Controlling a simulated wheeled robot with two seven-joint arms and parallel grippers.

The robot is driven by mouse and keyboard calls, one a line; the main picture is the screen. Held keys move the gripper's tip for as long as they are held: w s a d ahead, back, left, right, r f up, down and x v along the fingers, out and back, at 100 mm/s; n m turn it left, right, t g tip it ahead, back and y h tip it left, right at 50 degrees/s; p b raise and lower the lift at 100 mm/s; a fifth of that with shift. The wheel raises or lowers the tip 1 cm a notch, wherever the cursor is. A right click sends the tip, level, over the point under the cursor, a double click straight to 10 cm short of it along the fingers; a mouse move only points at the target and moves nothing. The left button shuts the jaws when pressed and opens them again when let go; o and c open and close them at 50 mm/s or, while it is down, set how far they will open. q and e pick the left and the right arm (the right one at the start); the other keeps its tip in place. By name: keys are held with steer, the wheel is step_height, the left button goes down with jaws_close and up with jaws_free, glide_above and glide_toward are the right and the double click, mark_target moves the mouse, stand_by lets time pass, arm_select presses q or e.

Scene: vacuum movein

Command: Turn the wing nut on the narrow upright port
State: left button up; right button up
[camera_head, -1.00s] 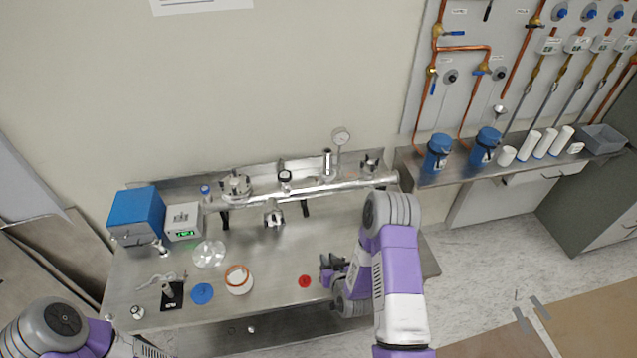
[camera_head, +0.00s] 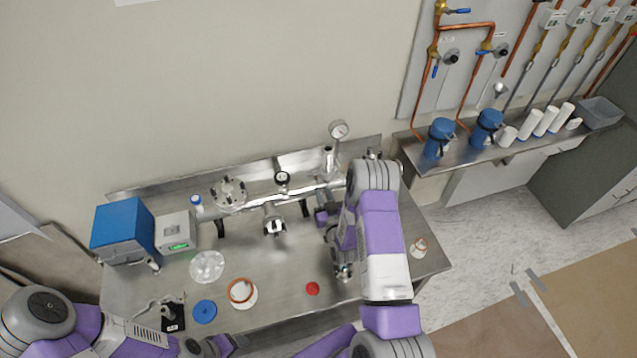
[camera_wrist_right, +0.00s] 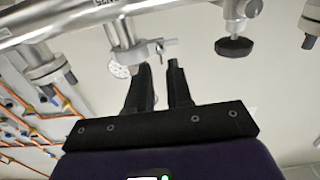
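The narrow upright port (camera_head: 329,160) stands on the steel manifold pipe (camera_head: 300,194), close to a round gauge (camera_head: 339,129). In the right wrist view the picture is inverted: the pipe (camera_wrist_right: 60,22) runs across the top and a clamp with a small wing nut (camera_wrist_right: 158,46) sits on a port (camera_wrist_right: 123,32). My right gripper (camera_wrist_right: 160,72) is open and empty, its fingertips just short of the wing nut and apparently apart from it. In the head view it (camera_head: 322,214) is just in front of the pipe, fingers mostly hidden. My left gripper (camera_head: 206,346) is low at the bench front; its fingers are unclear.
A wide flanged port (camera_head: 229,193) and a front-facing port (camera_head: 274,222) are left on the manifold. A blue box (camera_head: 122,232) and a white controller (camera_head: 176,232) stand at the left. Discs, rings and a red cap (camera_head: 312,288) lie on the bench.

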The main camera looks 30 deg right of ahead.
mark_target(317, 180)
steer(key=shift+x, duration=1.85)
jaws_close()
steer(key=shift+f, duration=0.1)
